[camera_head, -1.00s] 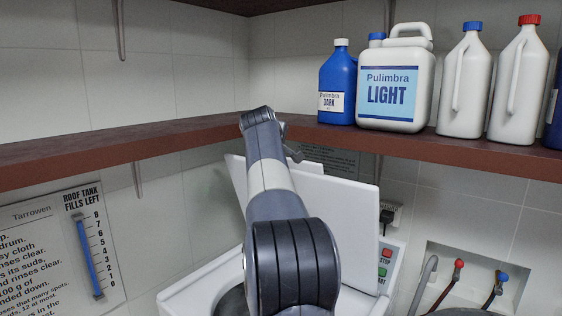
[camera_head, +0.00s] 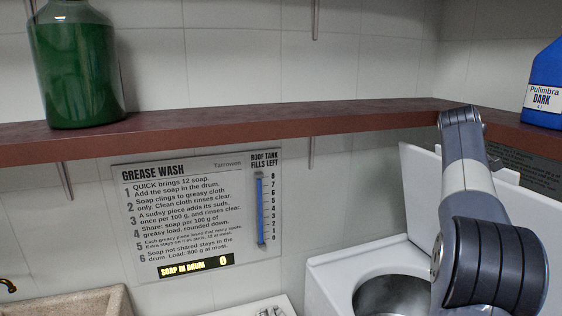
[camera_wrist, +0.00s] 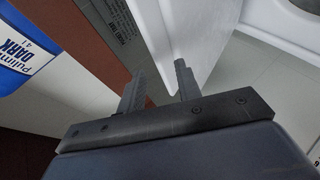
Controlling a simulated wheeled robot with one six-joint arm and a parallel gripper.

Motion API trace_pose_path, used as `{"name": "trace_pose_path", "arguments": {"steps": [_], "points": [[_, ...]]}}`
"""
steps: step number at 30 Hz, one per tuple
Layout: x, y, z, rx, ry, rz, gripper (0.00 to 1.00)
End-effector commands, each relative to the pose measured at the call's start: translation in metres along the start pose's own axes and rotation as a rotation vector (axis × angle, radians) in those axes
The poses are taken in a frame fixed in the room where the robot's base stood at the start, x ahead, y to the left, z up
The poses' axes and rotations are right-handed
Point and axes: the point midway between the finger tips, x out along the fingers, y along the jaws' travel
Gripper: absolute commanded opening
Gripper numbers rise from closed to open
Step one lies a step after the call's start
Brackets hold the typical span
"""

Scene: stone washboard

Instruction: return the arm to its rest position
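My arm (camera_head: 475,190) reaches up from the lower right in the head view, in front of the washer and its raised white lid (camera_head: 418,180). Its far end overlaps the brown shelf edge in the picture. My gripper is mostly hidden behind the arm there. In the wrist view my gripper (camera_wrist: 160,75) has its two fingers apart, with nothing seen held between them. The white lid (camera_wrist: 178,30) shows just beyond the fingers; I cannot tell whether they touch it.
The shelf (camera_head: 270,120) runs along the wall with a green jug (camera_head: 75,65) and a blue "Pulimbra DARK" bottle (camera_head: 545,90), also in the wrist view (camera_wrist: 25,45). The open drum (camera_head: 388,295), a stone basin (camera_head: 80,303) and a "Grease Wash" sign (camera_head: 185,215) reading 0 are below.

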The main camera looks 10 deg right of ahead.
Motion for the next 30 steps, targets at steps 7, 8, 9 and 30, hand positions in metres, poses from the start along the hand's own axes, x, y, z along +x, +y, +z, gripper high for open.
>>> {"name": "trace_pose_path", "arguments": {"steps": [7,8,9,30], "points": [[0.036,0.002,-0.001,0.001,0.0,-0.001,0.33],[0.039,0.002,-0.001,0.001,0.0,-0.001,0.33],[0.043,0.002,-0.001,0.001,0.0,-0.001,0.33],[0.047,0.0,-0.005,0.003,0.012,0.002,0.33]]}}
